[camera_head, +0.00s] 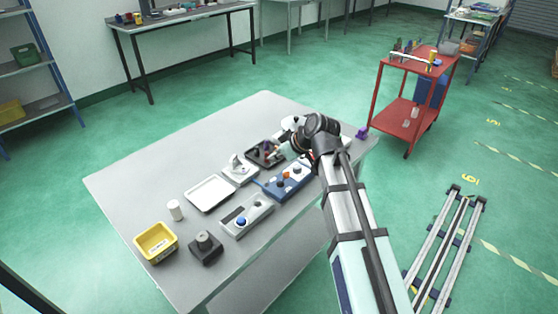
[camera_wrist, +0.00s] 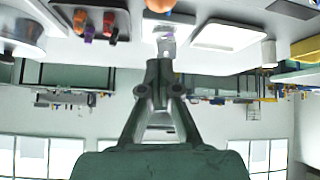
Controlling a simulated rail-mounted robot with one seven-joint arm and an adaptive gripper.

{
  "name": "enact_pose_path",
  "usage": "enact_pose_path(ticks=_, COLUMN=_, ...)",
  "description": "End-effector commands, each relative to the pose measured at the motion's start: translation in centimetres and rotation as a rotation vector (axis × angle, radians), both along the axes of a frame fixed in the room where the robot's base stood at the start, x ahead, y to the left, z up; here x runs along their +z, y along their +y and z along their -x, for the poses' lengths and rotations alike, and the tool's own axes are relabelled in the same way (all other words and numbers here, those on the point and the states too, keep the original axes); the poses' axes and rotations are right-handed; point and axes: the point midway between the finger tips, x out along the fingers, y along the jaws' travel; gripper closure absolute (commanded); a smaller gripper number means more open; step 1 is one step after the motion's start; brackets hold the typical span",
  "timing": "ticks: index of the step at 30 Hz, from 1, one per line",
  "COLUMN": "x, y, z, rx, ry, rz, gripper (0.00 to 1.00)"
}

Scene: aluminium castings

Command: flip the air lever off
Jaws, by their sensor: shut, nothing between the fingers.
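The air lever seems to be the small white unit (camera_head: 236,168) with a grey upright part, on the grey table between a white tray and a dark tray. In the wrist view a pale base with a shiny metallic lever piece (camera_wrist: 168,46) shows just beyond my fingertips. My gripper (camera_wrist: 162,66) is shut and empty, its tips close to that piece; I cannot tell whether they touch it. In the head view my arm reaches over the table's far right part and hides most of the gripper. The lever's exact position is too small to read.
The white tray (camera_head: 210,204) and dark tray (camera_head: 251,154) flank the white unit. A blue control box (camera_head: 271,187), a grey panel with a blue button (camera_head: 235,228), a white cylinder (camera_head: 175,210), a yellow bin (camera_head: 157,249) and a dark knobbed block (camera_head: 205,251) stand nearer. The table's left side is clear.

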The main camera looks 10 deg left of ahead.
Motion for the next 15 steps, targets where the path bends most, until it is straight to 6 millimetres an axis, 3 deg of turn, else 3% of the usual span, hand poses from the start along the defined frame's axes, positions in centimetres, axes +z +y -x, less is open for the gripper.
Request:
enact_pose_path(ticks=3, x=1.7, y=1.6, z=-1.1, rx=-0.001, ry=-0.001, rz=-0.001, gripper=1.0)
enact_pose_path(ticks=6, x=2.4, y=-0.6, z=0.3, rx=-0.005, ry=-0.004, rz=-0.001, gripper=1.0)
enact_pose_path(ticks=15, x=5.7, y=-4.4, z=2.5, rx=-0.005, ry=-0.003, rz=-0.002, gripper=1.0)
